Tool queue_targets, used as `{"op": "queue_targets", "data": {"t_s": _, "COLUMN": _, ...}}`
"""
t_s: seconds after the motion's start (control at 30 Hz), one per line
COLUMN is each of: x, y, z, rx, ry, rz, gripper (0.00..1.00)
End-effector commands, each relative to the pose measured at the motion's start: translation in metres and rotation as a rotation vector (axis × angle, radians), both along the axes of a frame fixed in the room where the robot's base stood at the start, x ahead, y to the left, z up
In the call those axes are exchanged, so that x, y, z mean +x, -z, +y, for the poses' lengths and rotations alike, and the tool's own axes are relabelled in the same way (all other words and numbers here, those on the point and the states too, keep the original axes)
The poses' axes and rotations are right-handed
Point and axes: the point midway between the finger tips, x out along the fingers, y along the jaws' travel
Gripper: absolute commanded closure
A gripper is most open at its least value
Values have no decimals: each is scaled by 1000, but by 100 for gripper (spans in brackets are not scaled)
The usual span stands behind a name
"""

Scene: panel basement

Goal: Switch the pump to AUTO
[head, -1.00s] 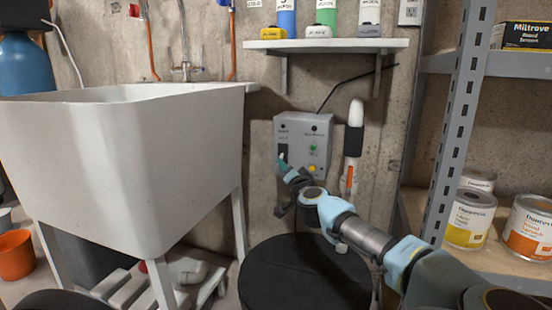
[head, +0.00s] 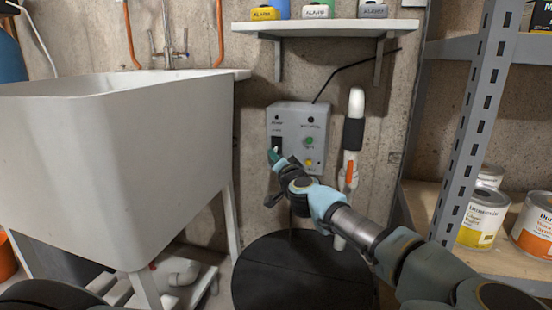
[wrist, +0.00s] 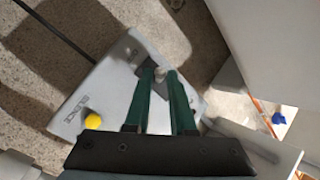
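The grey pump control box (head: 298,128) is on the concrete wall. It has a dark switch plate (head: 277,142) on its left side, a green light or button (head: 309,141) and a yellow one (head: 308,162) on its right. My gripper (head: 273,155) is at the lower part of the switch plate. In the wrist view, its two green fingers (wrist: 160,78) are a little apart, with a gap between them. A small pale lever (wrist: 159,73) shows between the fingertips. Whether they touch it is unclear. The switch's position label is too small to read.
A white utility sink (head: 110,160) stands left of the box. A wall shelf (head: 325,27) with bottles is above it. A round black lid (head: 295,275) is below. Metal shelving (head: 478,120) stands at the right.

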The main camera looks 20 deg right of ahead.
Motion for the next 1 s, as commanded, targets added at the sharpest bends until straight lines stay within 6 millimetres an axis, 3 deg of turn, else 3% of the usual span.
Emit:
{"op": "queue_targets", "data": {"t_s": 0.2, "x": 0, "y": 0, "z": 0, "rx": 0, "ry": 0, "rz": 0, "gripper": 100}}
{"op": "queue_targets", "data": {"t_s": 0.67, "x": 0, "y": -1, "z": 0, "rx": 1, "ry": 0, "rz": 3, "gripper": 100}}
{"op": "queue_targets", "data": {"t_s": 1.0, "x": -1, "y": -14, "z": 0, "rx": 64, "ry": 0, "rz": 82, "gripper": 100}}
